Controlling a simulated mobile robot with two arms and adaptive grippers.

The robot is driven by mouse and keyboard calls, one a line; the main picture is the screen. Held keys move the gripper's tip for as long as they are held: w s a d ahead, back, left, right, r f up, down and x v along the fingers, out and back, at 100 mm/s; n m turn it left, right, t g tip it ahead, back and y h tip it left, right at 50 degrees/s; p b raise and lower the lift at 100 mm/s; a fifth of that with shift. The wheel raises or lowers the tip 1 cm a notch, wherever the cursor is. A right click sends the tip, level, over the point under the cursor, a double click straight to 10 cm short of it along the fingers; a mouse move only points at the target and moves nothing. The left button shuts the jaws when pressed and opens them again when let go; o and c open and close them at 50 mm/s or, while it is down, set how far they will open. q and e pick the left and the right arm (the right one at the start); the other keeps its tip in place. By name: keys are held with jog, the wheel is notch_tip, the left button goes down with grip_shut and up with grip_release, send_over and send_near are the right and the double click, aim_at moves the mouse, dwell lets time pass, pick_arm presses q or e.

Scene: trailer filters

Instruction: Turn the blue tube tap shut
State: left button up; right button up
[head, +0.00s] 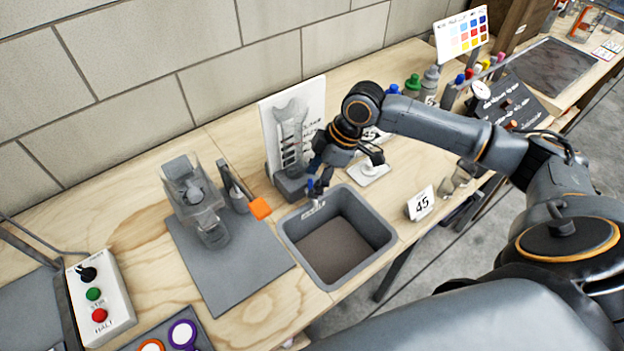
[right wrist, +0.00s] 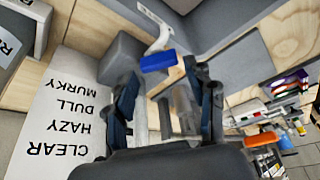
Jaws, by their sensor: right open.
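The blue tap (head: 311,184) sits low on the tube stand, just above the back rim of the grey basin (head: 289,238). In the right wrist view the blue tap handle (right wrist: 157,61) lies beyond the fingertips, beside a pale bent spout. My right gripper (head: 345,168) is open in front of the stand, close to the tap; its fingers also show in the wrist view (right wrist: 160,85), spread with the clear tube between or behind them. I cannot tell whether a finger touches the tap. My left gripper is not in view.
A white board (head: 273,125) with a clarity scale stands behind the tube. A grey device (head: 190,195) and an orange-ended tool (head: 260,208) are left of the basin. A "45" card (head: 421,203) stands right of it. A button box (head: 100,297) is front left.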

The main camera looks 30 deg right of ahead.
jog(key=shift+a+f, duration=0.2)
jog(key=shift+f, duration=0.3)
jog(key=shift+w+a+f, duration=0.1)
jog(key=shift+f, duration=0.25)
jog(key=shift+c, duration=0.2)
jog(key=c, duration=0.8)
jog(key=shift+r+m+p, duration=0.2)
jog(key=shift+m+p, duration=0.2)
jog(key=shift+p, duration=0.5)
jog(key=shift+c, duration=0.2)
jog(key=m+t+h+p, duration=0.1)
jog(key=m+p, duration=0.3)
jog(key=p, duration=0.2)
jog(key=m+t+h+p, duration=0.1)
jog(key=m+p, duration=0.3)
jog(key=p, duration=0.3)
jog(key=shift+a+m+h+p, duration=0.2)
jog(key=shift+m+h+p, duration=0.1)
jog(key=shift+h, duration=0.1)
pick_arm(q)
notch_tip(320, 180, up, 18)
jog(key=p, duration=0.2)
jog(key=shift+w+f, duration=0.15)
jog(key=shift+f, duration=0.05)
pick_arm(e)
jog(key=shift+f+m+t+h, duration=0.15)
jog(key=shift+m+t+h, duration=0.2)
jog(key=shift+m, duration=0.75)
